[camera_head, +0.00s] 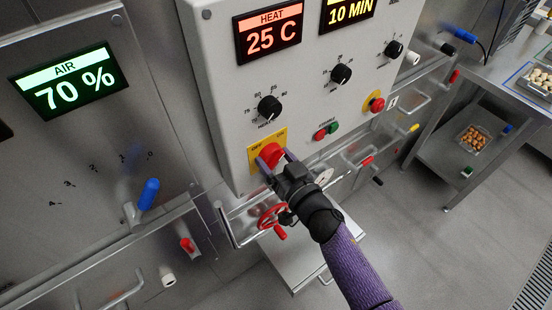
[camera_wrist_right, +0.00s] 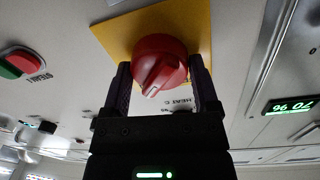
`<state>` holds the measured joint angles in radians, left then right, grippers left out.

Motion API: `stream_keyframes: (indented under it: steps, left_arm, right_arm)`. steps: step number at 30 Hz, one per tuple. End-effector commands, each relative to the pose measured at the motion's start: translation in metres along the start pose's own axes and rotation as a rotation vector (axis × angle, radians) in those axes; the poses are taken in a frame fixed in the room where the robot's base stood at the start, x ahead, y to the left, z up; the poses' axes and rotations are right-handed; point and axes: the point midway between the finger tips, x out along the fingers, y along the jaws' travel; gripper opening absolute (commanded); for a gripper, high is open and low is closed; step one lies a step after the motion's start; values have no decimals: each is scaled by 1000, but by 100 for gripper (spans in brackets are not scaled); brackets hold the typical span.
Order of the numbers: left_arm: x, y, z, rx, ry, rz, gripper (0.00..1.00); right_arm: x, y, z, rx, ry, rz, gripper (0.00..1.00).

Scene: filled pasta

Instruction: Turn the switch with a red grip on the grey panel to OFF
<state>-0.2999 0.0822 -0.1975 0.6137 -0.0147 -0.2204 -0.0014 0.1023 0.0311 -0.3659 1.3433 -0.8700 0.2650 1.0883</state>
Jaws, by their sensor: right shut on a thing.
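The switch with a red grip (camera_head: 270,154) sits on a yellow plate (camera_head: 281,136) low on the grey panel (camera_head: 215,75). The plate carries OFF at its left and ON at its right. My right gripper (camera_head: 272,160) is shut on the red grip. In the right wrist view the red grip (camera_wrist_right: 160,62) lies between the two dark fingers of the gripper (camera_wrist_right: 161,85), one finger on each side. A pale mark on the grip points toward the gripper's palm in that view. The exact switch position is hard to tell. My left gripper is not in view.
Black knobs (camera_head: 269,108), a green and red button pair (camera_head: 326,131) and a red stop button (camera_head: 376,103) sit nearby on the panel. A red handwheel (camera_head: 272,216) and a metal rail lie below. A blue lever (camera_head: 148,194) stands at left.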

Motion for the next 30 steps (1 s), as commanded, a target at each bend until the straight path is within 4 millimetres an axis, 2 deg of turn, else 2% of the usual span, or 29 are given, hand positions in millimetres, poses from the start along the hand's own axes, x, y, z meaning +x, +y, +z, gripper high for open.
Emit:
stream_keyframes:
  steps: [8, 17, 30]
  left_arm:
    - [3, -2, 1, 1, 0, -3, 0]
    - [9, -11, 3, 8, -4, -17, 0]
    - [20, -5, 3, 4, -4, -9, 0]
  right_arm:
    - [0, 1, 2, -148, 7, -1, 18]
    - [0, 1, 3, -426, 24, -4, 18]
    - [0, 1, 4, -843, 50, -10, 18]
